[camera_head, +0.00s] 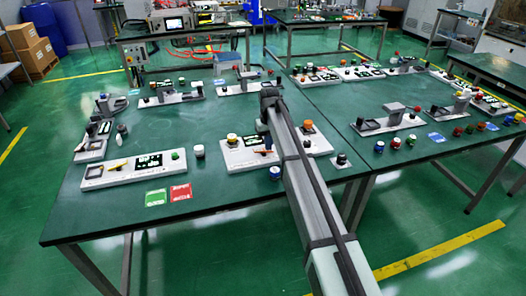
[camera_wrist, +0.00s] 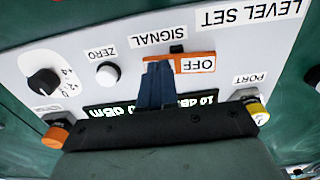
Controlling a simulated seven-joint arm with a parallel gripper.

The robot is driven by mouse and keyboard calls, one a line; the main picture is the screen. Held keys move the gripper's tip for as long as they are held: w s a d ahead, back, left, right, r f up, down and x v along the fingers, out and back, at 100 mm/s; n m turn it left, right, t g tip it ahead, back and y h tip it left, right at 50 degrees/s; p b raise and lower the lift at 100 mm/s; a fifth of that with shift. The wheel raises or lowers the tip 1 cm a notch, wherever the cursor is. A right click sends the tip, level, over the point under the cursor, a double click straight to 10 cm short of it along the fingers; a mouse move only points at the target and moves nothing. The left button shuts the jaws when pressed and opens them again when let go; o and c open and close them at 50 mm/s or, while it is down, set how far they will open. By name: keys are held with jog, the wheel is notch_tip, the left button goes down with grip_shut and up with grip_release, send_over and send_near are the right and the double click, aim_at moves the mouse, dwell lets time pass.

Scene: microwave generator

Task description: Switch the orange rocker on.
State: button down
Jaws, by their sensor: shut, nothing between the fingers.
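The orange rocker (camera_wrist: 207,66) is on a white panel (camera_wrist: 225,45), upside down in the wrist view, between the SIGNAL label and a lit dBm display. Its visible part reads OFF. My gripper (camera_wrist: 158,68) is shut and empty, its dark blue fingertips over the left part of the rocker and hiding some of it. I cannot tell whether they touch it.
Beside the rocker are a white ZERO button (camera_wrist: 107,74) and a black knob (camera_wrist: 45,82). Several other panels surround this one on the green table (camera_head: 110,215).

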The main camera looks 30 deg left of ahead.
jog(key=shift+r, duration=0.15)
notch_tip(320, 180, up, 7)
dwell(0.9)
